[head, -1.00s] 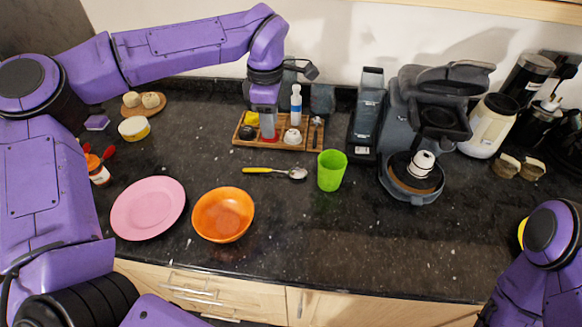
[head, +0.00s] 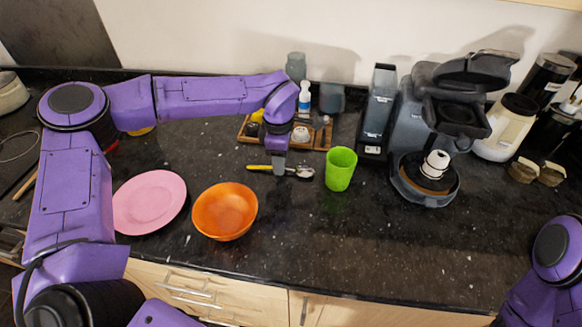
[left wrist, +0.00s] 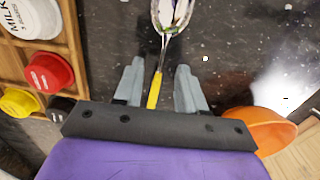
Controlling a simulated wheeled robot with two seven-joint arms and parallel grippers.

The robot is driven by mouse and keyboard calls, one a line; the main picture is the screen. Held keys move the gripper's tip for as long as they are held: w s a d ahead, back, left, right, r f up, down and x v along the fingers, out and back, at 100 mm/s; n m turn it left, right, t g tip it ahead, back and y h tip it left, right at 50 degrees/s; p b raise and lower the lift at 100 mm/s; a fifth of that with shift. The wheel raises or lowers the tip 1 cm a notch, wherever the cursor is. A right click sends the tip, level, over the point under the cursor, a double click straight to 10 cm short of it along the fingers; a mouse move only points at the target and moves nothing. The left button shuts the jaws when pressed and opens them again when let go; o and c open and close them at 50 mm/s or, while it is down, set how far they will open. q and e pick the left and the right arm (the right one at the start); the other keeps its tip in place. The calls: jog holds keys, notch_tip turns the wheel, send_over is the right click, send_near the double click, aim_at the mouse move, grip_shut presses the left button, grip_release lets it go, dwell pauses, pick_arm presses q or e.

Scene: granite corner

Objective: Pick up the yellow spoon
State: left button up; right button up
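The yellow spoon (head: 304,172) lies on the dark granite counter, its metal bowl to the right and its yellow handle to the left. My left gripper (head: 279,170) is over it and hides part of the spoon's middle. In the left wrist view, the left gripper (left wrist: 160,66) is open, with one finger on each side of the spoon (left wrist: 154,90) and gaps between the fingers and the handle. Only part of my right arm shows at the lower right of the head view; its gripper is out of view.
An orange bowl (head: 224,212) and a pink plate (head: 150,202) are left of the spoon. A green cup (head: 341,168) stands close to its right. A wooden tray (head: 322,141) with small items lies behind. A coffee machine (head: 403,115) stands further right.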

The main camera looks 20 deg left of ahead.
pick_arm(q)
jog(key=shift+f, duration=0.9)
grip_shut()
jog(key=shift+r, duration=0.1)
jog(key=shift+r, duration=0.25)
notch_tip(320, 180, up, 3)
jog(key=shift+f+b, duration=0.1)
jog(key=shift+b, duration=0.25)
jog(key=s+d+r+b, duration=0.3)
jog(key=s+r, duration=0.6)
jog(key=s, duration=0.4)
jog(key=shift+s+r+b, duration=0.3)
jog(key=shift+s+b, duration=0.05)
jog(key=shift+s, duration=0.05)
